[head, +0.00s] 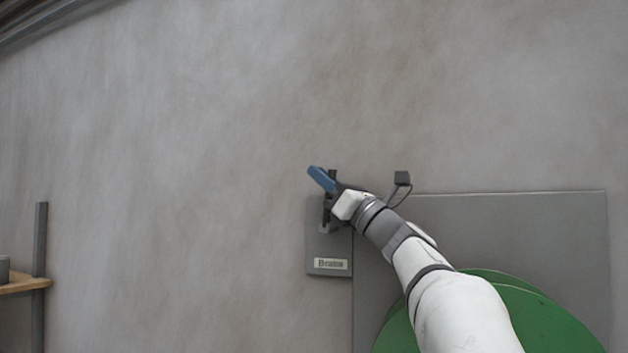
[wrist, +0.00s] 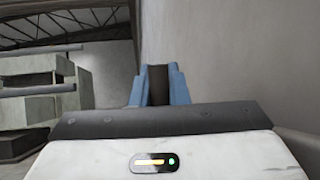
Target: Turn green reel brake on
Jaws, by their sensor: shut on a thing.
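The brake is a grey plate (head: 317,250) on the wall with a label reading "Brake" (head: 331,264). A dark lever (head: 327,215) stands up from the plate, its upper part partly hidden by my gripper. My gripper (head: 322,179), with blue fingers, is at the upper end of the lever and shut on it. In the wrist view my blue fingers (wrist: 158,86) sit on both sides of the dark lever handle (wrist: 158,84). The green reel (head: 562,325) is at the lower right, partly covered by my arm.
A large grey panel (head: 520,220) lies behind the reel. A wooden shelf (head: 25,285) with a grey post (head: 40,240) stands at the far left. The wall above is bare.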

